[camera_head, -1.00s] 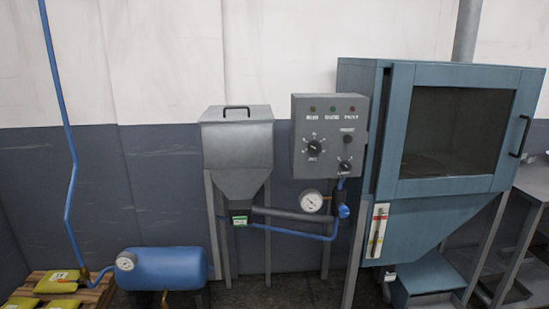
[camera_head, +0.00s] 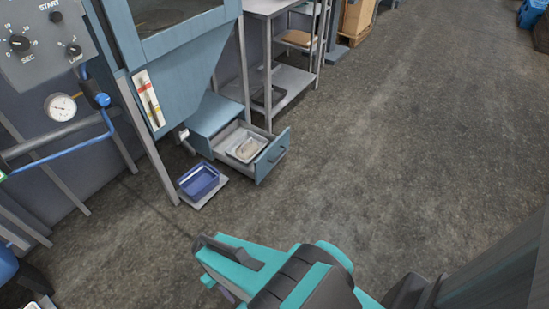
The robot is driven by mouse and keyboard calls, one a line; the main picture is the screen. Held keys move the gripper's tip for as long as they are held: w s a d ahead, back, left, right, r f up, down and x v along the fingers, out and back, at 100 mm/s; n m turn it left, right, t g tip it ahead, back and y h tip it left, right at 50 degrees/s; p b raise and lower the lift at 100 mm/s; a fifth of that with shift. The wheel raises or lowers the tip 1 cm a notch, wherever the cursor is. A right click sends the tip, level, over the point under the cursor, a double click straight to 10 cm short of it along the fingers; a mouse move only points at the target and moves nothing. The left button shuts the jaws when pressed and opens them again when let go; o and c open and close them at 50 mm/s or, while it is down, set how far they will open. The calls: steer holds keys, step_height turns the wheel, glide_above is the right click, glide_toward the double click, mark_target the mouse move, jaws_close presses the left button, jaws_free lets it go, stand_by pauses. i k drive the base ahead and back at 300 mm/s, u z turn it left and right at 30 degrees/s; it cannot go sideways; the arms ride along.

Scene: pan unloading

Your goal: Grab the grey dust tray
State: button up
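A light grey tray (camera_head: 233,153) sits inside the pulled-out drawer (camera_head: 272,158) at the foot of the blue-green cabinet. It holds some pale, sand-coloured material. My gripper (camera_head: 204,263) is low in the picture, in front of the drawer and apart from the tray.
A dark blue tray (camera_head: 199,184) stands on a light plate on the floor, left of the drawer. The floor to the right is open.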

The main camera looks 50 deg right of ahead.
mark_target(245, 149)
steer(key=z, duration=4.4)
steer(key=i, duration=0.1)
steer(key=u, duration=2.9)
steer(key=k, duration=0.9)
steer(key=u, duration=0.2)
steer(key=i, duration=0.85)
steer(key=z, duration=0.05)
